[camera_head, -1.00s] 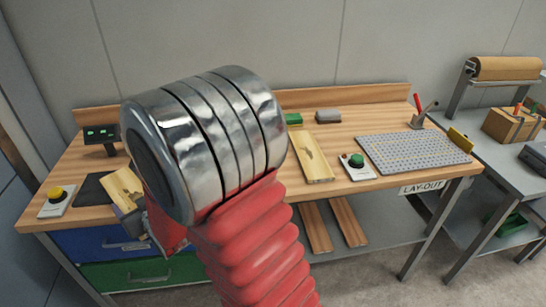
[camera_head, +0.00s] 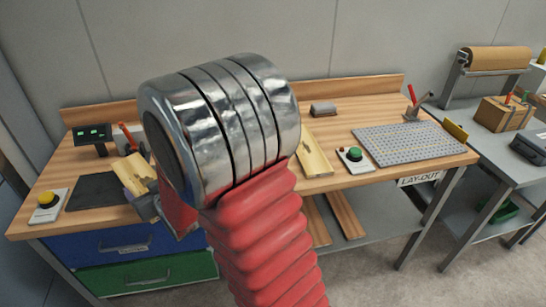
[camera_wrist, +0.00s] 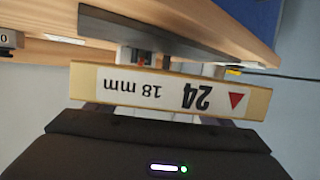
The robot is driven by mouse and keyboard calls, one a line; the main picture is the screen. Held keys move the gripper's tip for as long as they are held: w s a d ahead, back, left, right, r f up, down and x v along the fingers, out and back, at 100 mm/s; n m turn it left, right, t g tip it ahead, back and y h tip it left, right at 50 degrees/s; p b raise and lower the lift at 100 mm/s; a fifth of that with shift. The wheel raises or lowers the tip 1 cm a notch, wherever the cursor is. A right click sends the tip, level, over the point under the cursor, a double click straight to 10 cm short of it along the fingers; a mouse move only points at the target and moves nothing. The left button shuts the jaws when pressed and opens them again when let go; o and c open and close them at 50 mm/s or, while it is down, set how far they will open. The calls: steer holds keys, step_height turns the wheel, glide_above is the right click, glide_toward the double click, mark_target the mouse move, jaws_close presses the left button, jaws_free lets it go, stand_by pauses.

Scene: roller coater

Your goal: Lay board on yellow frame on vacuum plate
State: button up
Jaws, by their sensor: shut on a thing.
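My gripper (camera_head: 147,203) is shut on a light wooden board (camera_head: 134,172) at the left of the bench. In the wrist view the board (camera_wrist: 88,80) lies across the jaws, its edge label reading "24" and "18 mm" upside down. The board overlaps the right side of a dark pad (camera_head: 97,193) in the head view; I cannot tell whether they touch. The perforated grey vacuum plate (camera_head: 410,143) lies at the right of the bench, apart from my gripper.
Another wooden board (camera_head: 315,157) lies mid-bench, beside a green button box (camera_head: 355,158). A yellow button box (camera_head: 47,204) and a display (camera_head: 92,137) are at the left. A red-handled tool (camera_head: 413,105) stands behind the plate. My arm hides the bench's middle left.

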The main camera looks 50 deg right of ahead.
steer(key=s+d+r+m+h, duration=0.1)
steer(key=d+m+h, duration=0.1)
steer(key=d, duration=0.9)
steer(key=s+d+r+m+h, duration=0.1)
steer(key=s+d+h, duration=0.1)
steer(key=d, duration=0.9)
steer(key=s+d+r+m+g+h, duration=0.1)
steer(key=s+d, duration=0.4)
steer(key=d, duration=0.4)
steer(key=s+d+r+m+g+h, duration=0.1)
steer(key=s+d, duration=0.3)
steer(key=d, duration=0.6)
steer(key=shift+s+r+m+h, duration=0.25)
steer(key=shift+s+m+h, duration=0.1)
steer(key=shift+m+h, duration=0.35)
steer(key=shift+f, duration=0.1)
steer(key=shift+f, duration=2.85)
steer(key=shift+f, duration=2.05)
steer(key=shift+f, duration=0.1)
